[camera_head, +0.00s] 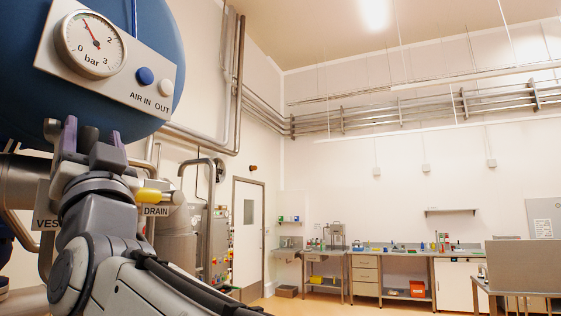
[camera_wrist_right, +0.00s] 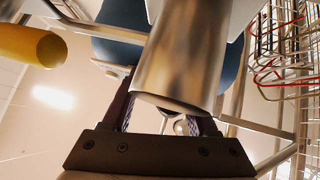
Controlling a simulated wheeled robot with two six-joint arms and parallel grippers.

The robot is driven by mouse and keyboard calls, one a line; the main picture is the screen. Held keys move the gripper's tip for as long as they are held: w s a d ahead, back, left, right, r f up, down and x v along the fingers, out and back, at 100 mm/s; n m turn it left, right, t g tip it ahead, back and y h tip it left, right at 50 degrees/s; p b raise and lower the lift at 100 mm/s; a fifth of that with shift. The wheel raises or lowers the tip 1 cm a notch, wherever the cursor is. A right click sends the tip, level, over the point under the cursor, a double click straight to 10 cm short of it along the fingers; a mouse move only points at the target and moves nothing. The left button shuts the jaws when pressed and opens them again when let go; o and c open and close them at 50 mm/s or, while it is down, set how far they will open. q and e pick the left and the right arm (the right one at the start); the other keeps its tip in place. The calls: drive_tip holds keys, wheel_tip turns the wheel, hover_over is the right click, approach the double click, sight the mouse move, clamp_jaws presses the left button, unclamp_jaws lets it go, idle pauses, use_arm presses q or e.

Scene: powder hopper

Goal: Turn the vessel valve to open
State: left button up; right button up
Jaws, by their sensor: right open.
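The blue vessel (camera_head: 150,30) fills the upper left of the head view. My right gripper (camera_head: 92,132) is just below it, fingers pointing up, open. The label starting "VESS" (camera_head: 45,222) is partly covered by my right arm, and no vessel valve handle shows clearly there. A yellow handle (camera_head: 149,195) sits by the DRAIN label (camera_head: 157,211), right of my gripper. In the right wrist view, a metal cylinder (camera_wrist_right: 182,55) lies across the space in front of the open fingers and hides part of them. A yellow rounded end (camera_wrist_right: 32,45) is at upper left, apart from the fingers. My left gripper is not in view.
A plate on the vessel carries a pressure gauge (camera_head: 90,44) and the AIR IN and OUT knobs. Steel pipes run close around my right arm. A wire rack (camera_wrist_right: 285,50) shows at right in the wrist view. Benches (camera_head: 400,270) stand far off; the floor between is open.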

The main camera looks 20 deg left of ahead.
drive_tip(key=shift+f, duration=0.1)
drive_tip(key=shift+s+d+f+b, duration=0.15)
drive_tip(key=shift+d+f+b, duration=0.15)
drive_tip(key=shift+b, duration=0.15)
drive_tip(key=b+v, duration=0.6)
drive_tip(key=v, duration=0.3)
drive_tip(key=shift+d, duration=0.2)
drive_tip(key=shift+s+f, duration=0.1)
drive_tip(key=shift+s, duration=0.05)
